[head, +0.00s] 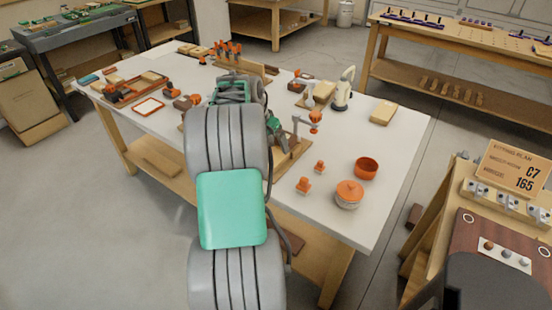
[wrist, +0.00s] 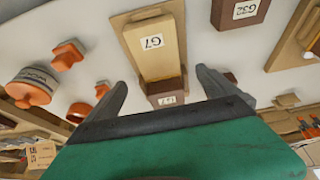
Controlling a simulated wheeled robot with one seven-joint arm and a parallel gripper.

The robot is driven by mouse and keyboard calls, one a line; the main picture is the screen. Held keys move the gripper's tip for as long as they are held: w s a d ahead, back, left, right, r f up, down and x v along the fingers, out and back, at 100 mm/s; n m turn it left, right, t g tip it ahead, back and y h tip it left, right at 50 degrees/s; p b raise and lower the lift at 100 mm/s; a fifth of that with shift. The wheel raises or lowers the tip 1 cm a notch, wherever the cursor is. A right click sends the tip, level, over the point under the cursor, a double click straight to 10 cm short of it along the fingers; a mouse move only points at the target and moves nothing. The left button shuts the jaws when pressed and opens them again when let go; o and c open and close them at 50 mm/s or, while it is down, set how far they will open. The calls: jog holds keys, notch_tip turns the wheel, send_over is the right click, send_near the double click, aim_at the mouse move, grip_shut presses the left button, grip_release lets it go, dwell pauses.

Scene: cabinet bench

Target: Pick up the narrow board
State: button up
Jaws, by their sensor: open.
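In the wrist view, a narrow tan board (wrist: 158,50) with a G7 label lies beneath my gripper (wrist: 160,80). It may be the narrow board; I cannot tell for sure. It rests on or against a wider tan piece (wrist: 122,22). A small dark brown block (wrist: 165,88) with a label sits at its near end, between my fingers in the picture. My gripper is open, one finger on each side, and nothing shows held. In the head view my arm hides the fingers and the G7 board.
A brown block (wrist: 238,12) labelled G32 lies right of the G7 board. An orange-lidded pot (head: 348,195), an orange bowl (head: 366,168) and small orange pieces (head: 304,186) stand at the right front of the white table (head: 395,150).

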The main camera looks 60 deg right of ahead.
aim_at(276, 153)
jog(key=p+x, duration=0.1)
jog(key=x, duration=0.6)
jog(key=shift+s+d, duration=0.1)
jog(key=shift+d, duration=0.05)
jog(key=c, duration=1.6)
jog(key=shift+c, duration=0.4)
jog(key=shift+r, duration=0.2)
